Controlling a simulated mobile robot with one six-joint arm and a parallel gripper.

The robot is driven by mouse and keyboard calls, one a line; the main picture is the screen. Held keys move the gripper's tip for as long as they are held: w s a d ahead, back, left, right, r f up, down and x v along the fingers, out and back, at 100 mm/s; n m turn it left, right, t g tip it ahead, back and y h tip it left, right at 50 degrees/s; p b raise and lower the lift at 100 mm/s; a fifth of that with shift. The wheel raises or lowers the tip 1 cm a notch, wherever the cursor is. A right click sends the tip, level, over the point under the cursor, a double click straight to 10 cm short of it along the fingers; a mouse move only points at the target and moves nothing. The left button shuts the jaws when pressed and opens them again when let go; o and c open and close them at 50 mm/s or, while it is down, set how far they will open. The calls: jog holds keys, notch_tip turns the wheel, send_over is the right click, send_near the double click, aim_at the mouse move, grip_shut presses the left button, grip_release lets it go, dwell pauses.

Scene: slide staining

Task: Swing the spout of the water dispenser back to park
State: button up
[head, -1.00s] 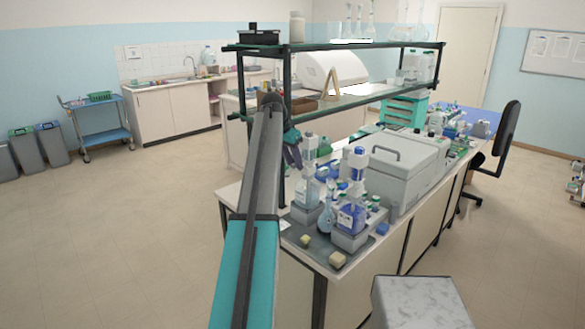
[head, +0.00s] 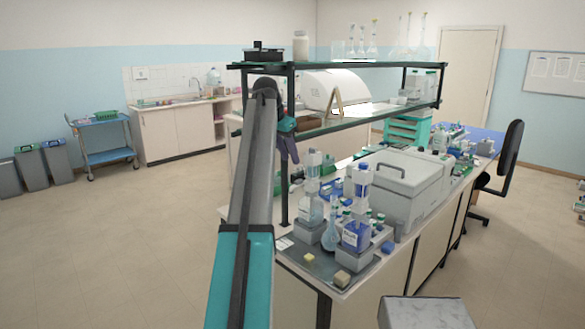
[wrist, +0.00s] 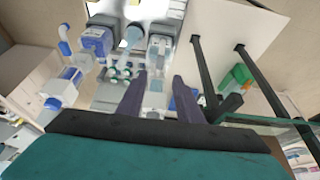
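Two bottle-top dispensers stand on the near end of the bench. One holds clear or pale liquid (head: 312,207); the other holds blue liquid (head: 356,233). I cannot read which label says water. Both show from above in the wrist view, the pale one (wrist: 160,45) ahead of my fingers and the blue one (wrist: 97,40) to its left. My gripper (head: 292,152) hangs near the shelf post, above and left of the pale dispenser in the head view. In the wrist view its two fingers (wrist: 160,80) are apart, with the dispenser's top seen beyond them. The spout is too small to make out.
A dark shelf post (head: 285,190) and the glass shelf (head: 350,122) stand close to my gripper. A pale blue flask (head: 331,236) stands between the dispensers. A grey lidded machine (head: 400,180) is behind them.

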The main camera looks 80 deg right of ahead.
jog(key=shift+b+v, duration=0.3)
jog(key=shift+v, duration=1.35)
